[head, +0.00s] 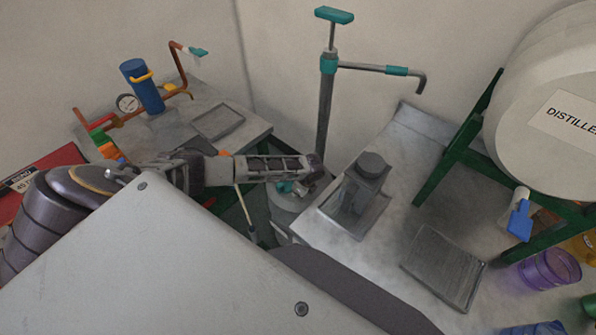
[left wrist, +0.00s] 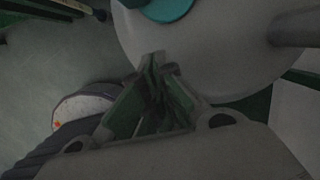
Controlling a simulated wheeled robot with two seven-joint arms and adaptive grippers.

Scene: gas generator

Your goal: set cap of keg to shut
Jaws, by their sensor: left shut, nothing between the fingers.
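The keg (head: 283,199) stands low in the gap between the two benches, under a tall pump, mostly hidden by my left arm and the bench. Teal parts (head: 287,187) show at its top; I cannot tell whether its cap is open or shut. In the left wrist view the keg's pale round top (left wrist: 225,60) fills the upper part, with a teal ring (left wrist: 165,8) cut by the upper edge. My left gripper (head: 318,168) reaches right over the keg. Its fingers (left wrist: 160,65) are shut and empty in front of the keg's top. My right gripper is not in view.
The tall pump (head: 325,115) with a teal handle rises behind my left gripper. A grey square container (head: 358,195) stands on the right bench, close to the gripper. A large distilled-water tank (head: 540,85) sits on a green stand. The left bench holds pipework and a blue cylinder (head: 141,85).

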